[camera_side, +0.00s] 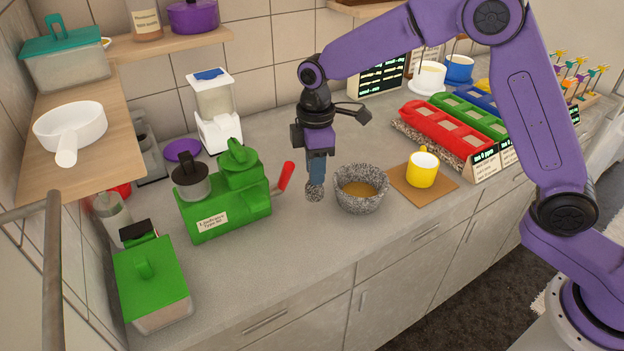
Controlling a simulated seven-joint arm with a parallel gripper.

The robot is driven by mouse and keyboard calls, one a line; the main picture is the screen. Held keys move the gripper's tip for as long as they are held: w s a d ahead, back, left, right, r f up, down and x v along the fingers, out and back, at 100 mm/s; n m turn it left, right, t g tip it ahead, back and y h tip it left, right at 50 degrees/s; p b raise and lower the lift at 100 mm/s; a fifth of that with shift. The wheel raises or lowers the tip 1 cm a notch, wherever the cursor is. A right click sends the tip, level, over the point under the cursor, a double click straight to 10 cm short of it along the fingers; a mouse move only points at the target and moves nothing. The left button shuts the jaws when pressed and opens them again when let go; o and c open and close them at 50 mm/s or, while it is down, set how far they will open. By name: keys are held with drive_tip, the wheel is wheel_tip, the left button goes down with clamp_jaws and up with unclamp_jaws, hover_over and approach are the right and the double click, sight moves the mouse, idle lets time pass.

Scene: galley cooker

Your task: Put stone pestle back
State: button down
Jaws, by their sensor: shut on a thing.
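My gripper (317,150) is shut on the stone pestle (315,190), a speckled grey piece that hangs below the fingers, its rounded end down. Most of the pestle's upper part is hidden by the fingers. The stone mortar (361,204), a speckled grey bowl with something yellow-brown inside, stands on the counter just right of the pestle. The pestle appears outside the mortar, to the left of its rim. I cannot tell whether its tip touches the counter.
A green machine (225,195) with a red handle (285,177) stands close on the left. A yellow mug (423,167) sits on a brown board (405,190) to the right. Red (440,130) and green trays lie behind. The counter in front (300,245) is clear.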

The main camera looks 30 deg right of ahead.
drive_tip(key=shift+w+a+f, duration=0.15)
drive_tip(key=shift+w+f, duration=0.15)
drive_tip(key=shift+f, duration=0.05)
drive_tip(key=shift+w+f, duration=0.1)
drive_tip(key=shift+f, duration=1.55)
drive_tip(key=shift+f, duration=0.15)
drive_tip(key=c, duration=0.9)
unclamp_jaws()
wheel_tip(320, 180, up, 12)
drive_tip(key=shift+f, duration=0.25)
drive_tip(key=shift+r, duration=0.4)
